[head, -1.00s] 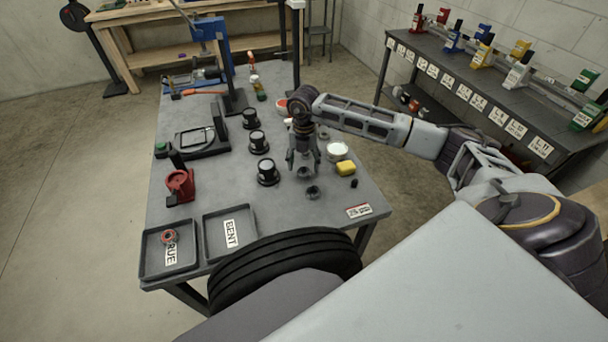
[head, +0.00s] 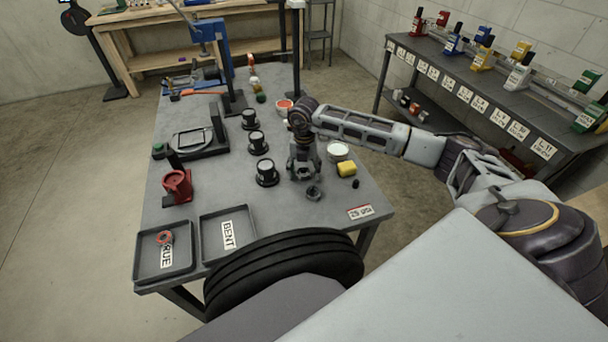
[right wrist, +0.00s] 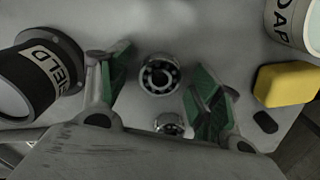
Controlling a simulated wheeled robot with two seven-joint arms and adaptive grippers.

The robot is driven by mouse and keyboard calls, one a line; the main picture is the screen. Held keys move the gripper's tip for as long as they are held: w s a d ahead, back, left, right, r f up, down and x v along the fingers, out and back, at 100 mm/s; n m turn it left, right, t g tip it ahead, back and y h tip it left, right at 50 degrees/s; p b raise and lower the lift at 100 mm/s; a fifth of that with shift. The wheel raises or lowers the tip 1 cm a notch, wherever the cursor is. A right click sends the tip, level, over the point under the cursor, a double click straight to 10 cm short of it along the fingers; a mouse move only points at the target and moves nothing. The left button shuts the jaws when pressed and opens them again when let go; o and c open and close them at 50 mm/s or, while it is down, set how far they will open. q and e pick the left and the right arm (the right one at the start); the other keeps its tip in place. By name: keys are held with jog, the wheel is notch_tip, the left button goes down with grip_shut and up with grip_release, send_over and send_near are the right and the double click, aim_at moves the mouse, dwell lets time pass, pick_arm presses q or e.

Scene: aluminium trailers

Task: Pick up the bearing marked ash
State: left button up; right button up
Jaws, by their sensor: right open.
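A round steel bearing (right wrist: 160,75) lies on the grey table in the right wrist view, between the fingertips of my right gripper. My right gripper (head: 303,175) is open, points down low over the table and hides that bearing in the head view. A second bearing-like ring (right wrist: 170,125) lies nearer, partly covered by the gripper's body; it also shows in the head view (head: 313,193) just in front of the gripper. I cannot read any ash mark on either. My left gripper is out of view.
A black can marked SHIELD (right wrist: 38,80) stands close left of the gripper. A yellow sponge (right wrist: 288,84) and a white SOAP pot (right wrist: 296,24) are to the right. Trays marked TRUE (head: 164,250) and BENT (head: 228,233) lie at the table's front left.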

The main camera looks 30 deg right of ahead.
aim_at(304, 172)
jog(key=shift+c, duration=1.7)
jog(key=c, duration=0.8)
jog(key=shift+r, duration=0.25)
jog(key=shift+r+p, duration=0.7)
jog(key=shift+r, duration=0.15)
notch_tip(304, 172, up, 5)
jog(key=p, duration=0.3)
jog(key=shift+r, duration=0.15)
jog(key=shift+r+p, duration=0.5)
jog(key=shift+r, duration=0.2)
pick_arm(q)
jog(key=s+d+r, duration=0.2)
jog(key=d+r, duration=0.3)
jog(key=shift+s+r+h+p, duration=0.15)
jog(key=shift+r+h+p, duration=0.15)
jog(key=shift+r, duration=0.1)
pick_arm(e)
jog(key=shift+r, duration=0.6)
